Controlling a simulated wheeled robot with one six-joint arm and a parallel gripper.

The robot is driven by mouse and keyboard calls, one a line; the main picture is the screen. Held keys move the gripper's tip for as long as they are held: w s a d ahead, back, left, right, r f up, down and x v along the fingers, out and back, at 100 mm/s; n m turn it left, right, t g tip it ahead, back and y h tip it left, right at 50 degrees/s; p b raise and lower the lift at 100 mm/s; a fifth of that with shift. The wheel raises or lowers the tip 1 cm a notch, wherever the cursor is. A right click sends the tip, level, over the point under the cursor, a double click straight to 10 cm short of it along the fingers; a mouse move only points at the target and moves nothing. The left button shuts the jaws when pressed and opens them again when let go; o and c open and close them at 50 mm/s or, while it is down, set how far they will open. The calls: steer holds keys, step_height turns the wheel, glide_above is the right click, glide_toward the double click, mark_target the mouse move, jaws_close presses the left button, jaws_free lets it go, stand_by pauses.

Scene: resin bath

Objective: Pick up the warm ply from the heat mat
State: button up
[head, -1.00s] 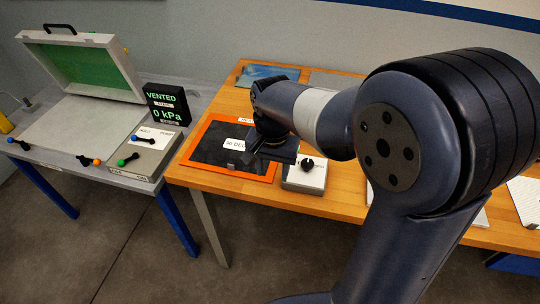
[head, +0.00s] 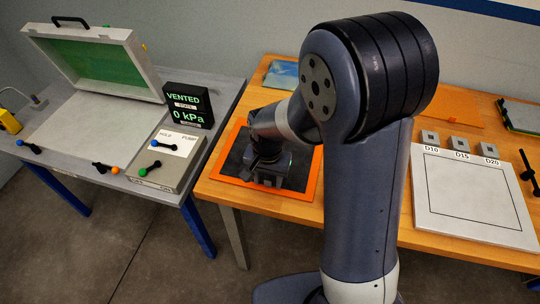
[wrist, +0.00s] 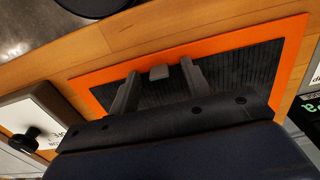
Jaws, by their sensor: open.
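The heat mat has an orange border (head: 221,167) and lies on the wooden table; its border also shows in the wrist view (wrist: 205,42). The dark, fine-lined ply (wrist: 245,68) lies flat on it, and part shows in the head view (head: 236,157). A small grey tab (wrist: 158,72) sits near the ply's edge. My gripper (wrist: 160,68) is open over the mat, with one finger on each side of the tab in the picture. I cannot tell whether the fingers touch it. In the head view my arm and gripper (head: 268,178) hide much of the ply.
A box with a black knob (wrist: 28,136) stands beside the mat. A pump box (head: 172,158), a pressure display (head: 187,106) and an open green-lined case (head: 90,60) are on the left table. A white board (head: 475,205) lies to the right.

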jaws_close()
stand_by(0.4)
steer(key=shift+r, duration=0.1)
